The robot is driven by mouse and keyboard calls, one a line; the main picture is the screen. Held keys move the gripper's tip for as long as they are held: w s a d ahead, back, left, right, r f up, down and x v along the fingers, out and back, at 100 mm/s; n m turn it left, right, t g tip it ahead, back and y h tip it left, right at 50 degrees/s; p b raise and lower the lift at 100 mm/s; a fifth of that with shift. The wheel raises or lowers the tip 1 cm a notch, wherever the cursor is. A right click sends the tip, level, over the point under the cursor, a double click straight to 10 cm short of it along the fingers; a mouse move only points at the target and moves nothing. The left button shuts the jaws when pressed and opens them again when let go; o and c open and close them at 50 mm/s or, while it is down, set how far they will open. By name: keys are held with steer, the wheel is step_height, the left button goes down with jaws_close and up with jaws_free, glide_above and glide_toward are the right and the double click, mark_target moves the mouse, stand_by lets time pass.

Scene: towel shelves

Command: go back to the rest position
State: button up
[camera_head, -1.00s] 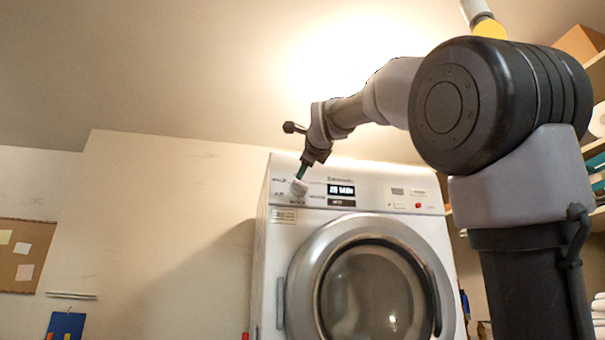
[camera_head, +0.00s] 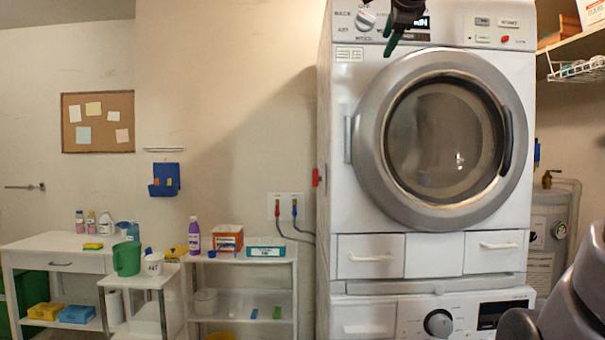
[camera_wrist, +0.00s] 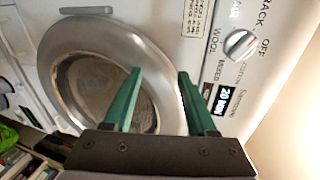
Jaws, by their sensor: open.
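My gripper (camera_head: 391,45) hangs at the top of the head view, in front of the upper machine's control panel, just right of the round selector knob (camera_head: 367,19). In the wrist view, my gripper (camera_wrist: 160,73) shows two green fingers spread apart with nothing between them. The knob (camera_wrist: 240,45) is to their upper right, clear of both fingers. The round door (camera_wrist: 75,75) and the lit display (camera_wrist: 222,99) are behind the fingers. Most of my arm is out of the head view.
The white machine (camera_head: 348,210) stands above a second one (camera_head: 415,318). A wall shelf (camera_head: 570,42) and a tank (camera_head: 548,225) are right.

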steer(key=s+d+f+n+g, duration=0.1)
steer(key=s+f+n, duration=0.4)
steer(key=f, duration=0.7)
steer(key=s+d+f+n+g+y, duration=0.1)
steer(key=s+f+n+g, duration=0.3)
steer(key=f, duration=0.8)
steer(key=s+d+f+n+g+y, duration=0.1)
steer(key=s+f+n, duration=0.5)
steer(key=f, duration=0.6)
steer(key=shift+s+d+g, duration=0.5)
steer(key=shift+s+g, duration=0.2)
steer(key=shift+g, duration=0.2)
steer(key=shift+r, duration=0.1)
